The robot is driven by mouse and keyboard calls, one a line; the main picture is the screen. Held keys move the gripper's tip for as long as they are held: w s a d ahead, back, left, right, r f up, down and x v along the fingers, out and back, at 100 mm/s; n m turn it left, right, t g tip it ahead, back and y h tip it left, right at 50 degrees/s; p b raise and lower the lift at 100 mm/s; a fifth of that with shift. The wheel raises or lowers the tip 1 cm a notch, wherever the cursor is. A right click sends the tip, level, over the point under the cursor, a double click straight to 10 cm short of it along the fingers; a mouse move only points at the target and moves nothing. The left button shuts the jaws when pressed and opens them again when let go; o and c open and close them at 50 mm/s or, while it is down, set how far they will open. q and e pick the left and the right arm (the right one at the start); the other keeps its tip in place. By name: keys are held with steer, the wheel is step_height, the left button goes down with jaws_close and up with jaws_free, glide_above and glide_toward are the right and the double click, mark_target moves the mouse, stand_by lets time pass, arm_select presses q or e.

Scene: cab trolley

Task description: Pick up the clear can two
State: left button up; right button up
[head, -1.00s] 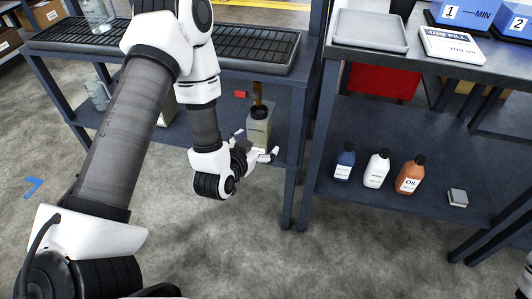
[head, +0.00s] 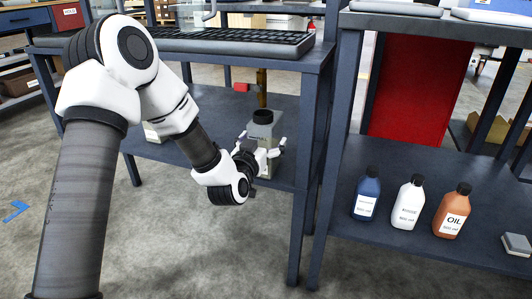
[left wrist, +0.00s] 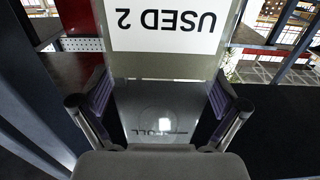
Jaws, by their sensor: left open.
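The clear, greyish can two (head: 265,129) has a black cap and stands upright on the lower shelf of the left bench. In the left wrist view its white label (left wrist: 165,28) reads "USED 2" upside down, and "FULL" shows lower on the can's clear wall. My left gripper (head: 262,152) is open at the can's front. In the left wrist view the fingers of my left gripper (left wrist: 157,106) stand to either side of the can; I cannot tell whether they touch it. My right gripper is not in view.
A blue bottle (head: 367,195), a white bottle (head: 407,203) and an orange oil bottle (head: 452,213) stand on the right bench's lower shelf (head: 385,245). The left bench's top (head: 230,42) overhangs the can. A dark bench leg (head: 303,190) stands right of it.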

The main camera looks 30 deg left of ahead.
arm_select(q)
steer(key=shift+w+a, duration=0.1)
steer(key=shift+w, duration=0.3)
steer(key=shift+r, duration=0.1)
steer(key=c, duration=1.7)
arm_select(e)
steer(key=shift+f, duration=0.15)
